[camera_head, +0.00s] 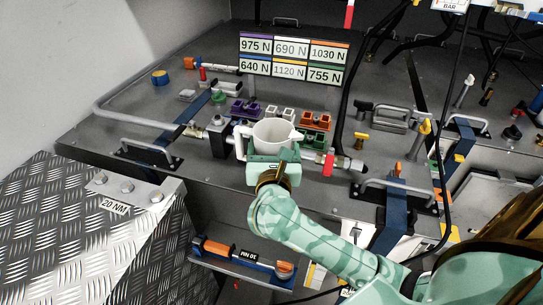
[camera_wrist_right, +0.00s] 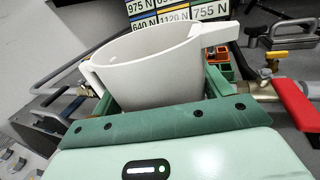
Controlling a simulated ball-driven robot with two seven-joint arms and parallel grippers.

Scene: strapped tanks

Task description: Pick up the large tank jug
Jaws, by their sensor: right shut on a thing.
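The large tank jug (camera_head: 273,133) is a white jug with an open top, a spout and a side handle. In the head view it is near the middle of the grey tank top. My right gripper (camera_head: 272,158) is shut on the jug, with its green fingers on both sides of the body. In the right wrist view the jug (camera_wrist_right: 160,65) stands upright between the fingers, its spout to the right and its handle to the left. Whether its base touches the surface is hidden. My left gripper is not in view.
A pipe with a red-handled valve (camera_head: 328,163) runs close beside the jug. Purple (camera_head: 247,109) and orange (camera_head: 315,121) holders lie behind it. A label board (camera_head: 293,60) stands farther back. Blue straps (camera_head: 390,215) cross the tanks. A torque tool (camera_head: 240,256) lies in front, below.

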